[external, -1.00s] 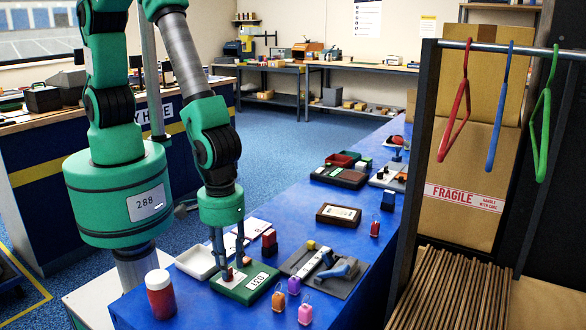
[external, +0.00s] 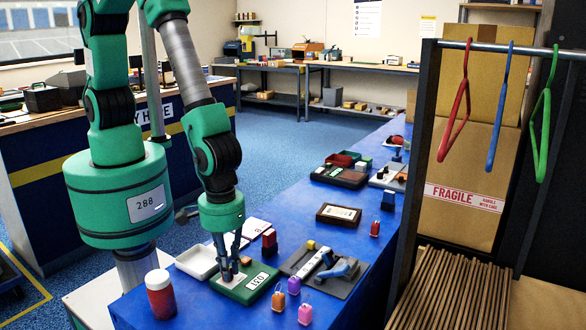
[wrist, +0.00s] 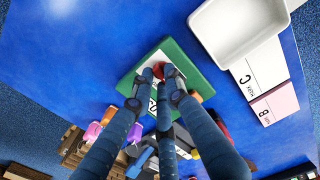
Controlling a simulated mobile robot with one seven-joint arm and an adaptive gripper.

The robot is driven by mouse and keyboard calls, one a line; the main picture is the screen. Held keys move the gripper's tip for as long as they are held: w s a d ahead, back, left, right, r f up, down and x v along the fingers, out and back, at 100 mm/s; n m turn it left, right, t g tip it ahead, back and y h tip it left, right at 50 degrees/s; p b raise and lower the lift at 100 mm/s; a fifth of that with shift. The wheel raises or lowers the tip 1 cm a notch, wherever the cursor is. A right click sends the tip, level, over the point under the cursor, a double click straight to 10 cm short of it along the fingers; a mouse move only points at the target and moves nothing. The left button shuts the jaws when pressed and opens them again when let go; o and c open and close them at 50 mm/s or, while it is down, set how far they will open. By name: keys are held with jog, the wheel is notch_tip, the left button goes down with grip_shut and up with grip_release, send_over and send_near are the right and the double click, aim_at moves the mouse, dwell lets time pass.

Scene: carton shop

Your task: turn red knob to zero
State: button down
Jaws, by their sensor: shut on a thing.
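The red knob (wrist: 158,70) sits on a white plate on a green box (wrist: 186,52) in the wrist view. The green box (external: 243,291) also shows on the blue table in the external view, with a white label reading 130 or similar, seen upside down. My gripper (external: 228,275) points down over the left part of the box. Its fingers are closed in on the knob from its sides. In the wrist view my gripper (wrist: 160,75) has its fingertips around the knob and partly hides it. The knob's pointer and scale cannot be made out.
A white tray (external: 197,262) lies beside the box. A grey board with a blue lever (external: 338,270) stands to its right. Hangers (external: 490,120) hang from a rack at right.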

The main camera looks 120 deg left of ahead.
jog(key=shift+m, duration=0.4)
jog(key=m+p, duration=0.2)
jog(key=m, duration=0.2)
jog(key=shift+d+r, duration=0.1)
jog(key=m+p, duration=0.2)
jog(key=m, duration=0.3)
jog(key=shift+d+m, duration=0.1)
jog(key=shift+m, duration=0.2)
jog(key=c, duration=1.7)
grip_release()
jog(key=shift+r, duration=5.9)
